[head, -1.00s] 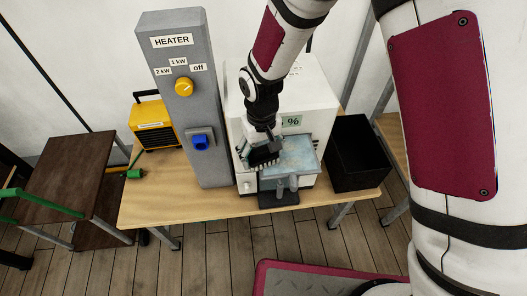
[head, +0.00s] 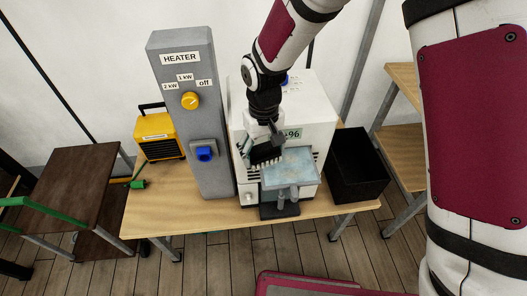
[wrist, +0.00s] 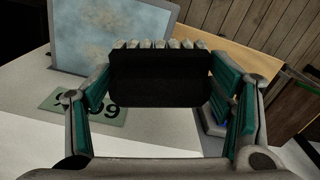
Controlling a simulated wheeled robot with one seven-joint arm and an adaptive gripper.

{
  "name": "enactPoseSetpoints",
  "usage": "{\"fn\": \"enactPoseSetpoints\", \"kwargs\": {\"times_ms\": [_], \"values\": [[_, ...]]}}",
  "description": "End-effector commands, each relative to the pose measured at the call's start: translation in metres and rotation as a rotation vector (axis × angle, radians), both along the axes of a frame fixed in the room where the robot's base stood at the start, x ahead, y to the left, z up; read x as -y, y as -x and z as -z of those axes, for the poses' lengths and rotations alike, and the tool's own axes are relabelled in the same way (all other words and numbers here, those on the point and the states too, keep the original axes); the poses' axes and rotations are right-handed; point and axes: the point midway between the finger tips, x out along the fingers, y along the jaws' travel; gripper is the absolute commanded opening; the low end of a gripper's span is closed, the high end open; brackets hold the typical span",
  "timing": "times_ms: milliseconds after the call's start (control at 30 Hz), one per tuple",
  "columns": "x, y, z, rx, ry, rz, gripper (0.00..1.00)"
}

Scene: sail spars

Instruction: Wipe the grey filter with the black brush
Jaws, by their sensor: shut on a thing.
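The black brush (wrist: 160,78) is held between the fingers of my gripper (head: 264,147), with its pale bristles showing along the far edge in the wrist view. In the head view the brush (head: 267,161) is at the back left edge of the grey filter (head: 292,170). The filter is a pale blue-grey panel with brownish patches, held on a dark stand in front of the white machine. It also shows at the upper left of the wrist view (wrist: 105,30). I cannot tell whether the bristles touch it.
The white machine (head: 315,105) with a green number display stands behind the filter. A tall grey heater post (head: 185,125) with a yellow knob and blue switch is to the left. A black open bin (head: 357,170) is to the right, all on a wooden table (head: 150,215).

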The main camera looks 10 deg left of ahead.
Motion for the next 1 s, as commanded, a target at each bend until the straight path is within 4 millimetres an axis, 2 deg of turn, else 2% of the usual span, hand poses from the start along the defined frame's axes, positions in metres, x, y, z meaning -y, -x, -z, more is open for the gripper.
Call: {"fn": "enactPoseSetpoints", "kwargs": {"times_ms": [233,533,1000], "values": [[0.0,0.0,-0.005,0.001,-0.001,0.0,0.42],[0.0,0.0,-0.029,0.001,-0.001,0.001,0.42],[0.0,0.0,-0.03,0.0,0.0,0.0,0.42]]}}
